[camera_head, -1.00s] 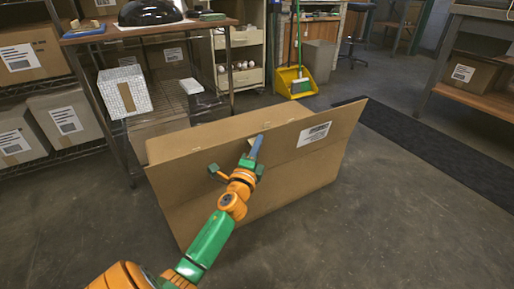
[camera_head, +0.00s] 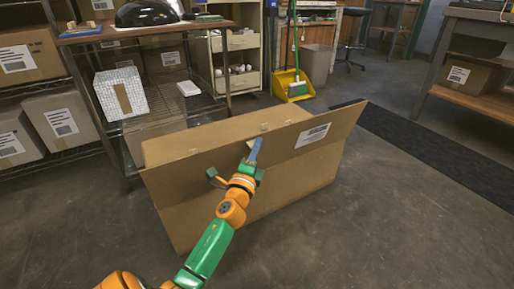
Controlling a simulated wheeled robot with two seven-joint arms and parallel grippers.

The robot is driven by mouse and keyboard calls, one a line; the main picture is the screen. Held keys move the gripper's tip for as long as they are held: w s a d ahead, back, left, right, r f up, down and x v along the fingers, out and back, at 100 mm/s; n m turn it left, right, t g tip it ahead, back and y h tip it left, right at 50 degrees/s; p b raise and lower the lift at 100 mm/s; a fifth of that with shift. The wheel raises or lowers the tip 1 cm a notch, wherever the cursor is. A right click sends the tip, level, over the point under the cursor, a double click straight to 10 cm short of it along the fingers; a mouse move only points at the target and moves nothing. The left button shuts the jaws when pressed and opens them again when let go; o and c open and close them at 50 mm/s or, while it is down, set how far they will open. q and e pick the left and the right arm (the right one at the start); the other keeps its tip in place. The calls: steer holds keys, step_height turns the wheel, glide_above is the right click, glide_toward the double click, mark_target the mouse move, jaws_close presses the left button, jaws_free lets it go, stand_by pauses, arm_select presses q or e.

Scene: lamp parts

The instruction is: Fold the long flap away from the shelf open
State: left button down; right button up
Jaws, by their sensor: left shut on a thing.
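A large open cardboard box (camera_head: 290,185) stands on the floor in front of the shelf. Its near long flap (camera_head: 200,180), on the side away from the shelf, tilts up and outward toward me and bears a white label at the right. My left gripper (camera_head: 246,165) is at the middle of this flap and is shut on it, with a blue finger-like part near the top edge. The exact contact is hidden by the gripper. The flap and front wall hide most of the box's inside. My right gripper is out of view.
A wire-and-wood shelf (camera_head: 225,27) stands behind the box at the left, holding a white patterned box (camera_head: 122,92). A yellow dustpan (camera_head: 293,84) is at the back. A dark mat (camera_head: 430,150) lies at the right. The floor around the box's front and right is clear.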

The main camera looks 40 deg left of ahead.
arm_select(q)
steer(key=c, duration=1)
jaws_free()
steer(key=v, duration=0.7)
steer(key=shift+p, duration=0.35)
